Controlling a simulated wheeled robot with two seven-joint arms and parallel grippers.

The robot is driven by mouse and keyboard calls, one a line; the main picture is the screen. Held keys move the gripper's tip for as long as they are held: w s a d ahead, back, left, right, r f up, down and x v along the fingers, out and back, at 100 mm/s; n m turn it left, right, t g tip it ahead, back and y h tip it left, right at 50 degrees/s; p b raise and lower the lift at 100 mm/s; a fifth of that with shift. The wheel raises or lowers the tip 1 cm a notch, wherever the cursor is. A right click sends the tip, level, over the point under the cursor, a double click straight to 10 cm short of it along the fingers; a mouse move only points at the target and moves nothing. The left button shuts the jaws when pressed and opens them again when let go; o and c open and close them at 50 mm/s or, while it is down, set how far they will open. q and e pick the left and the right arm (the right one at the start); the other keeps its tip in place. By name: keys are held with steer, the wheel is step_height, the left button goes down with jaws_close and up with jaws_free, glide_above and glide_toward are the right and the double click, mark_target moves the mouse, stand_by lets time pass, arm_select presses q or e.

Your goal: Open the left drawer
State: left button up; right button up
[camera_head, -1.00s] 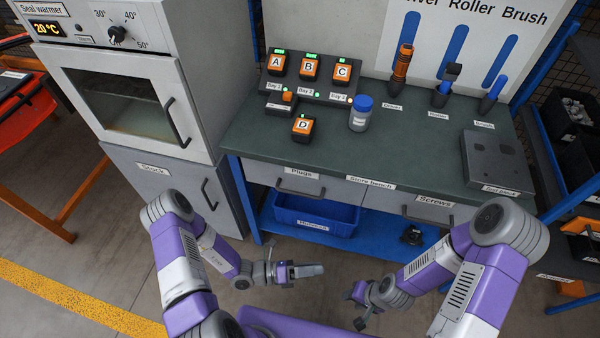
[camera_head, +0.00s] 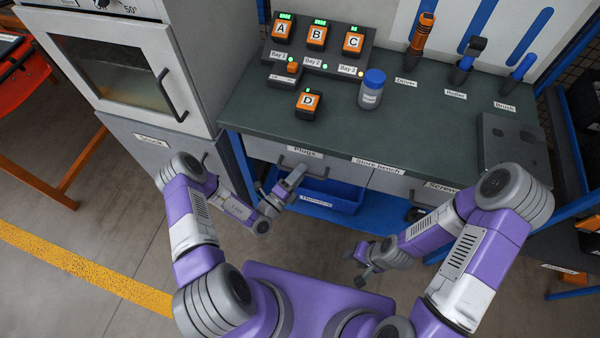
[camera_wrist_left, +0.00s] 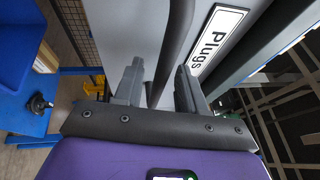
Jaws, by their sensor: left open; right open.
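The left drawer (camera_head: 340,168) is the grey front labelled "Plugs" under the bench top, and it looks shut. Its dark bar handle (camera_wrist_left: 178,35) runs down the left wrist view beside the "Plugs" label (camera_wrist_left: 216,40). My left gripper (camera_head: 282,184) is open just in front of this drawer. In the left wrist view its fingers (camera_wrist_left: 159,78) stand on either side of the handle's line. I cannot tell whether the bar is fully between them or touching. My right gripper (camera_head: 359,264) is open and empty, low over the floor, away from the bench.
A second drawer labelled "Screws" (camera_head: 400,183) is to the right. A blue bin (camera_head: 335,196) sits on the shelf below. The grey cabinet (camera_head: 160,150) under the seal warmer stands close on the left. A bottle (camera_head: 371,90) and battery D (camera_head: 307,103) stand on the bench top.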

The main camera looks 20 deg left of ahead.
arm_select(q)
steer(key=shift+w+d, duration=0.1)
steer(key=shift+w, duration=0.1)
jaws_close()
steer(key=shift+s, duration=0.1)
